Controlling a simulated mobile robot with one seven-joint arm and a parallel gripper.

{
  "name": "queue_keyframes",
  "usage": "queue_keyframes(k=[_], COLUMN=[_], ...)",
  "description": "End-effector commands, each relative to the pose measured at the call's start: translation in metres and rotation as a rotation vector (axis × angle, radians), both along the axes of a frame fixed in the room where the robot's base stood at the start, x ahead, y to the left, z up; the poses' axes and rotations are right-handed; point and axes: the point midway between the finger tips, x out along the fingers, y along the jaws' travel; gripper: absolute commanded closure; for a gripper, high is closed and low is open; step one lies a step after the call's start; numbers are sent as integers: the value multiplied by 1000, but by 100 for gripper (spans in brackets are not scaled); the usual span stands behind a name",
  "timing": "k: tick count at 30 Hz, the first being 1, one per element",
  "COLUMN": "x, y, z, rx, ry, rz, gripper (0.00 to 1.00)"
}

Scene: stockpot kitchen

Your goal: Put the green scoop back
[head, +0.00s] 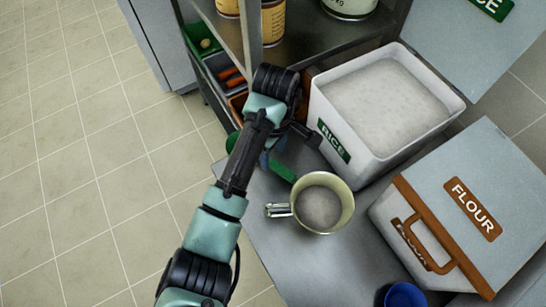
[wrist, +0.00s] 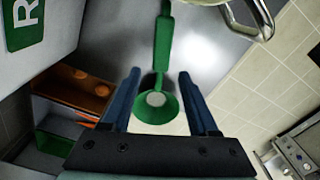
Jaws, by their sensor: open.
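The green scoop shows in the wrist view (wrist: 164,45), its handle pointing up the picture and its round bowl low between my fingers. A pale patch shows in and below the bowl. In the head view the scoop (head: 281,172) lies at the counter's left edge, partly hidden by my arm. My gripper (wrist: 160,76) is open, with one blue finger on each side of the scoop's bowl and neck. I cannot tell whether either finger touches it. In the head view my gripper (head: 265,159) is mostly hidden behind my wrist.
An open rice bin (head: 441,105) full of white grains stands right of my gripper. A metal cup (head: 346,190) with pale contents sits in front of it. A closed flour bin (head: 490,170) and a blue cup (head: 405,295) are nearby. A shelf post (head: 251,40) rises close behind my wrist.

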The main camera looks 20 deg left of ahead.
Motion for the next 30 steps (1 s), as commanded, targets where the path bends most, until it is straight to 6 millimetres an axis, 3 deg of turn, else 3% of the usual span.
queue_keyframes(k=[3,9,22,26,29,30], x=[1,1,4,41,90,109], y=[-1,-1,-3,-22,-52,-65], z=[28,61,71,99,156,189], rx=[1,1,1,15,71,110], ry=[-4,-1,-18,-200,-492,-629], rz=[-2,0,-13,-137,-329,-413], gripper=[40,40,40,40,40,40])
